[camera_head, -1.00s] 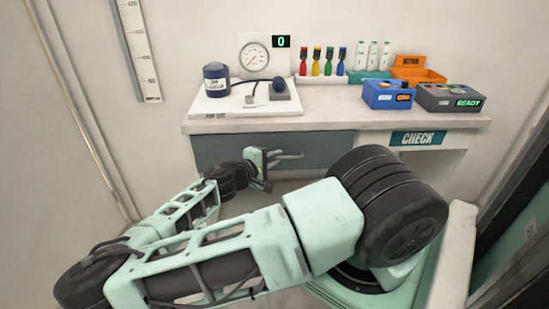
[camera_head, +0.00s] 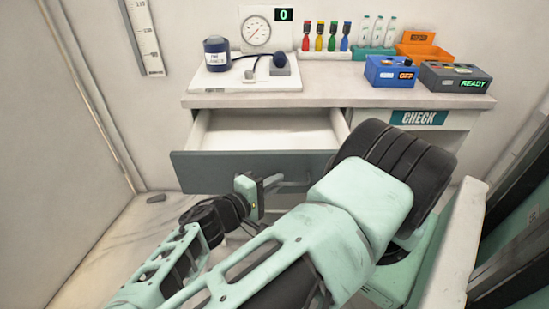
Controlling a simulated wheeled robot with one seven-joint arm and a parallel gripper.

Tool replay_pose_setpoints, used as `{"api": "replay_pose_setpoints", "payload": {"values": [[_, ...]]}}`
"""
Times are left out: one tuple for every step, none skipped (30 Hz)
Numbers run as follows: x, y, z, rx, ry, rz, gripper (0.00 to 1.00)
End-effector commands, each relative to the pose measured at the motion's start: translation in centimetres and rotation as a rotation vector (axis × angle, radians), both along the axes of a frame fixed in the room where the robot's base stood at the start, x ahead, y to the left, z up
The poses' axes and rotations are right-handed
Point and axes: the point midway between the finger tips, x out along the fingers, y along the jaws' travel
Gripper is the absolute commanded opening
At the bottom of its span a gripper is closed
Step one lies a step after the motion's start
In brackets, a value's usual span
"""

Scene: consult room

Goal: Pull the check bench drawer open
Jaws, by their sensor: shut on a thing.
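The check bench (camera_head: 300,98) stands against the back wall, with a teal CHECK label (camera_head: 418,118) on its front edge. Its drawer (camera_head: 260,120) is pulled well out, and the white inside shows empty where I can see it. The grey drawer front (camera_head: 215,172) faces me, its right part hidden behind my arm. My gripper (camera_head: 271,183) is at the drawer front, shut on the drawer handle (camera_head: 296,183). The fingertips are small and partly hidden in this view.
On the bench top stand a white tray with a blue jar (camera_head: 216,52), a gauge (camera_head: 257,31), coloured droppers (camera_head: 325,36), white bottles (camera_head: 377,31), an orange bin (camera_head: 420,46), a blue box (camera_head: 390,70) and a grey READY box (camera_head: 455,76).

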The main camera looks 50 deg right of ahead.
Motion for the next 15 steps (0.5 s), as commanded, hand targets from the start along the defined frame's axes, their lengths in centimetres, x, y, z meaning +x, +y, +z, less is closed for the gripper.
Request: {"api": "replay_pose_setpoints", "payload": {"values": [[-0.7,1.1,0.2,0.004,0.002,0.006,0.0],[-1.1,1.6,0.1,0.005,0.001,0.006,0.0],[-1.6,2.2,0.1,0.004,0.001,0.005,0.0],[-2.0,2.6,0.1,0.004,0.001,0.005,0.0],[-2.3,2.9,0.1,0.004,0.0,0.005,0.0],[-2.7,3.4,0.1,0.004,0.0,0.004,0.0],[-2.9,3.7,0.1,0.003,-0.001,0.003,0.0],[-3.2,3.9,0.1,0.002,-0.001,0.003,0.0],[-3.4,4.2,0.1,0.002,-0.001,0.003,0.0],[-3.6,4.4,0.1,0.002,-0.001,0.003,0.0],[-3.7,4.5,0.1,0.002,-0.001,0.002,0.0],[-3.9,4.7,0.0,0.002,-0.002,0.0,0.0],[-3.9,4.8,0.0,0.002,-0.002,0.0,0.0],[-4.0,4.9,0.0,0.002,-0.002,0.0,0.0],[-4.1,4.9,0.0,0.002,-0.002,0.0,0.0]]}}
